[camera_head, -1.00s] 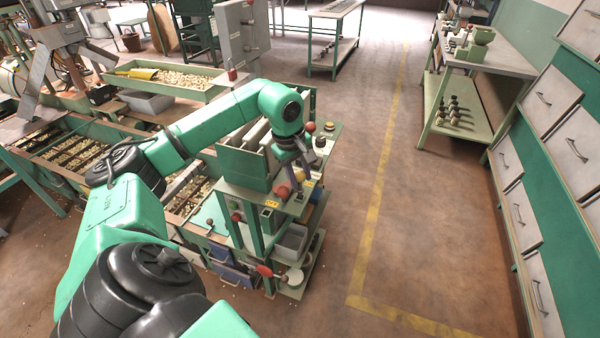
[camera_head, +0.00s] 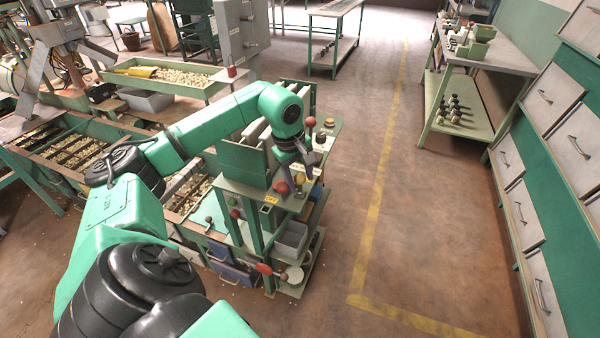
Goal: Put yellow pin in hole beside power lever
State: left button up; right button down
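My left gripper (camera_head: 303,168) hangs over the front shelf of the green hopper stand, its arm reaching across from the left. Its fingers are small and dark, and I cannot tell whether they are open or shut. A small yellow piece (camera_head: 299,179), possibly the yellow pin, shows right below the fingers; whether they touch it is unclear. A red ball knob (camera_head: 281,187) stands just left of it, and another red-topped lever (camera_head: 310,127) rises behind the gripper. I cannot tell which is the power lever. The hole is not discernible. My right gripper is not in view.
The stand's shelf (camera_head: 248,194) carries a yellow label, with a grey bin (camera_head: 291,240) and a red-handled lever (camera_head: 264,269) below. A yellow-topped knob (camera_head: 329,122) sits at the back. Open floor lies right of the stand, before the drawer cabinet (camera_head: 560,190).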

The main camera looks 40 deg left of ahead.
pick_arm(q)
jog(key=shift+o, duration=0.3)
jog(key=shift+f, duration=0.1)
jog(key=shift+r, duration=0.35)
notch_tip(320, 180, up, 14)
jog(key=s, duration=0.2)
jog(key=shift+s+a+p, duration=0.35)
jog(key=shift+p, duration=0.1)
jog(key=shift+f, duration=0.1)
